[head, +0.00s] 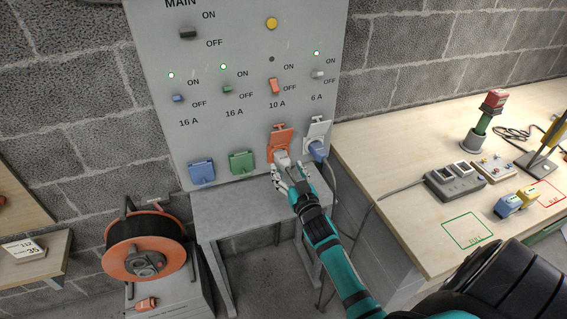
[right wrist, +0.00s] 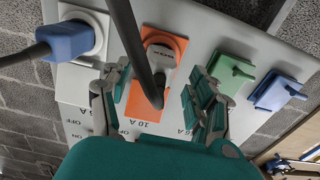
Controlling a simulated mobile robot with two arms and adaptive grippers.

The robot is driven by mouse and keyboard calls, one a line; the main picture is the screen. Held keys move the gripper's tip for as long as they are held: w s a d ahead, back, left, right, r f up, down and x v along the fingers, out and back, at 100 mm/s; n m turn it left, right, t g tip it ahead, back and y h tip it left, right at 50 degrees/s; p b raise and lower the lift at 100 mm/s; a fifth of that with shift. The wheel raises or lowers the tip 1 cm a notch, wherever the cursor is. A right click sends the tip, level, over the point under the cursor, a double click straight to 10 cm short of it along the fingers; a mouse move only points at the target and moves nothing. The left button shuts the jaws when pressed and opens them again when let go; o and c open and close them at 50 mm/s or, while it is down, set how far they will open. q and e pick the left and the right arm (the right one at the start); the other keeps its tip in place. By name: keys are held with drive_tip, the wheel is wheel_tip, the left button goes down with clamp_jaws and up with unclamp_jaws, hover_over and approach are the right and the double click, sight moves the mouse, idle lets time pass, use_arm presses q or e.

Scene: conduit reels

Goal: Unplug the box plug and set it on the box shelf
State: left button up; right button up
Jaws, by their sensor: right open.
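The grey plug (head: 282,158) sits in the orange 10 A socket (head: 279,140), whose cover is raised. In the right wrist view the plug (right wrist: 161,56) carries a small label, upside down and hard to read, perhaps "BOX". A thick dark cable (right wrist: 147,75) runs from it toward the camera. My right gripper (head: 288,172) is open just in front of the plug. In the right wrist view its fingers stand on either side of the plug and cable; contact cannot be told. A grey shelf (head: 222,210) stands below the panel, its top bare. My left gripper is not in view.
A blue plug (head: 317,150) sits in the white socket close to my gripper, its cable hanging down. Blue (head: 202,172) and green (head: 241,162) covers are shut. The 10 A lamp is dark. An orange reel (head: 145,248) stands left, a cluttered workbench (head: 400,160) right.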

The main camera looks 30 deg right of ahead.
sight(287, 168)
drive_tip(key=shift+b+x, duration=0.55)
drive_tip(key=shift+x, duration=1.9)
clamp_jaws()
drive_tip(key=shift+s+p, duration=0.15)
drive_tip(key=shift+p, duration=0.25)
drive_tip(key=shift+s, duration=0.15)
drive_tip(key=shift+s+a+r+p, duration=0.15)
drive_tip(key=shift+s+p, duration=0.15)
drive_tip(key=shift+s, duration=0.15)
drive_tip(key=shift+p+v, duration=1.15)
drive_tip(key=shift+v, duration=1.1)
